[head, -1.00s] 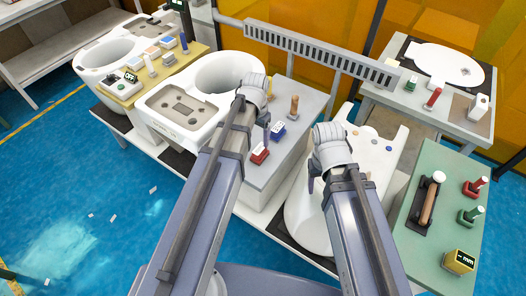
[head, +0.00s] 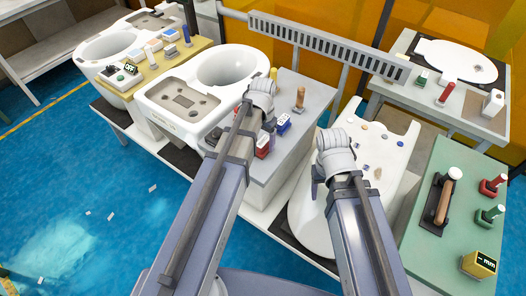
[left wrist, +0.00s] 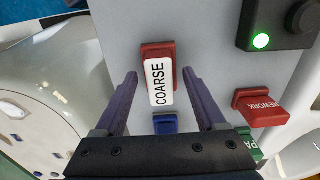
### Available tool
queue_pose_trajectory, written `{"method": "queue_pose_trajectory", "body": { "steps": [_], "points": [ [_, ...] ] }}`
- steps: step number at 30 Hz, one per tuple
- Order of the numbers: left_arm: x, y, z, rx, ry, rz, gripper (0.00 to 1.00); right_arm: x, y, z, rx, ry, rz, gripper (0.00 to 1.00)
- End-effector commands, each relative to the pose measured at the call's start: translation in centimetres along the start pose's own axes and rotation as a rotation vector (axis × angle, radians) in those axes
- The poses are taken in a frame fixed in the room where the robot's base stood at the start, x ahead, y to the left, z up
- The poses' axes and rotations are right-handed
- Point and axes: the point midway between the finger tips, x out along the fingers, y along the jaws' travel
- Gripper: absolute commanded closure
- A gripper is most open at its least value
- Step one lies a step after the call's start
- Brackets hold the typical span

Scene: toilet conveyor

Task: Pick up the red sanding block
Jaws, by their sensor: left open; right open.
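The red sanding block (left wrist: 158,50) has a white label reading COARSE and lies on a grey bench top. In the left wrist view it is between the two purple fingers of my left gripper (left wrist: 160,75), with a gap on each side. The gripper is open and its fingers touch nothing visible. In the head view the red block (head: 262,152) is partly hidden by my left gripper (head: 267,124). My right gripper (head: 318,186) is open over the white toilet part at right; its fingers are mostly hidden by its wrist.
A blue block (left wrist: 165,124) lies just beside the red one, and a red REWORK piece (left wrist: 263,108) and a green piece (left wrist: 248,146) lie nearby. A black box with a green light (left wrist: 278,25) stands on the bench. A wooden-handled tool (head: 299,97) stands behind.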

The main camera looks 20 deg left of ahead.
Motion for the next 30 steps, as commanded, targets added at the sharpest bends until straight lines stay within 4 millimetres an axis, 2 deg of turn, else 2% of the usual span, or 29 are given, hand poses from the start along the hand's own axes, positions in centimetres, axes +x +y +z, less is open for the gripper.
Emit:
{"method": "queue_pose_trajectory", "body": {
  "steps": [1,9,27,30],
  "points": [
    [0.65,-0.01,0.01,0.0,0.0,0.0,0.28,0.65,-0.06,-0.04,0.0,0.0,0.0,0.39],
    [0.47,-0.02,0.02,0.0,0.0,0.0,0.3,0.47,-0.05,-0.03,0.0,0.0,0.0,0.39],
    [0.48,-0.02,0.02,0.0,0.0,0.0,0.97,0.47,-0.05,-0.03,0.0,0.0,0.0,0.39],
    [0.47,-0.02,0.02,0.0,0.0,0.0,1.0,0.47,-0.05,-0.03,0.0,0.0,0.0,0.39]
  ]
}}
